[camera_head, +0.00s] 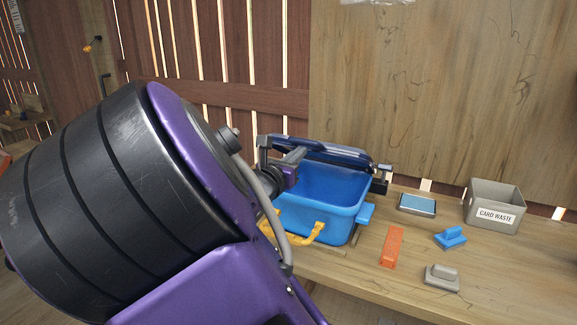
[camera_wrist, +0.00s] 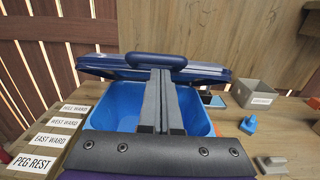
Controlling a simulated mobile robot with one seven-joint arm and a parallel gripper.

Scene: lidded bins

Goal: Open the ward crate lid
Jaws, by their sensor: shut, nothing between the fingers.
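In the wrist view the lid (camera_wrist: 100,66) carries a rounded dark handle (camera_wrist: 156,61). My gripper (camera_wrist: 160,74) is shut and empty. Its fingers reach over the crate's opening (camera_wrist: 120,106), with the tips just by the lid handle; I cannot tell whether they touch. In the head view my arm hides the crate's left side.
To the right on the bench are an orange block (camera_head: 392,247), a blue handled piece (camera_head: 450,238), a grey handled piece (camera_head: 441,278), a blue-topped box (camera_head: 417,204) and a grey CARD WASTE bin (camera_head: 495,207). Several label cards (camera_wrist: 50,140) lie left. A plank wall stands close behind.

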